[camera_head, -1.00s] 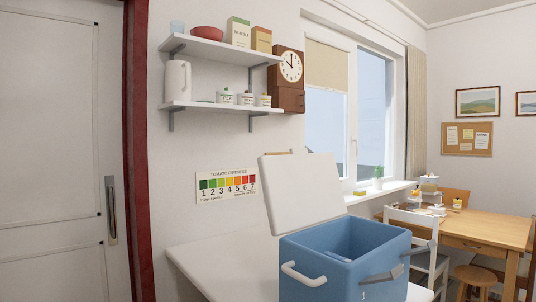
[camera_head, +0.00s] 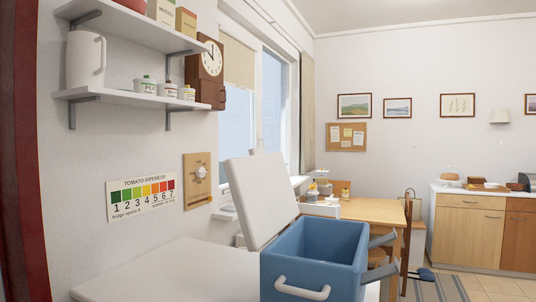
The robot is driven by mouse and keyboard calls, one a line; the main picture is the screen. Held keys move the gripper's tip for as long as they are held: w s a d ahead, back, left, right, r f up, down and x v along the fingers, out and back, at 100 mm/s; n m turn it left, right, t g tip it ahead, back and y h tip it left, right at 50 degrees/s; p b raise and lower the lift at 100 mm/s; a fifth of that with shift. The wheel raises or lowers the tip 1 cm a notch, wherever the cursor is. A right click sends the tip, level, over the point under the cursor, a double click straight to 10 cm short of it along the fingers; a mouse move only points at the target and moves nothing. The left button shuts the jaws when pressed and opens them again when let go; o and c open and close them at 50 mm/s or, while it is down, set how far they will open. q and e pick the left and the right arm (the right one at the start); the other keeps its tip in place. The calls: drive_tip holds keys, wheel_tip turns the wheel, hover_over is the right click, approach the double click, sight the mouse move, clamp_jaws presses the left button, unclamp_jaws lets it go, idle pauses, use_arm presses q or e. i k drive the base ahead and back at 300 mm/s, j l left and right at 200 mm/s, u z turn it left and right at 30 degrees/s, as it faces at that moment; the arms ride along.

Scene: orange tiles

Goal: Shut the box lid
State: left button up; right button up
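A blue box (camera_head: 290,262) stands on a white counter (camera_head: 165,268) in the lower middle of the head view. Its white lid (camera_head: 258,200) is open and stands up, leaning back to the left of the opening. The inside of the box shows and looks empty. A white handle (camera_head: 301,289) is on its front side, and grey parts, perhaps latches, stick out at its right side. Neither of my grippers is in view.
Shelves (camera_head: 140,94) with jars and a jug hang on the left wall above the counter. A wooden table (camera_head: 370,211) and a chair stand behind the box. Cabinets (camera_head: 470,225) are at the right, with a striped rug and open floor before them.

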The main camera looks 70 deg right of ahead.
sight(262, 193)
drive_tip(key=i+z, duration=0.5)
drive_tip(key=z, duration=0.15)
drive_tip(key=i+j+z, duration=0.1)
drive_tip(key=i+z, duration=0.35)
drive_tip(key=z, duration=0.3)
drive_tip(key=i+z, duration=0.1)
drive_tip(key=z, duration=0.3)
drive_tip(key=j+z, duration=0.15)
drive_tip(key=z, duration=0.25)
drive_tip(key=i, duration=0.05)
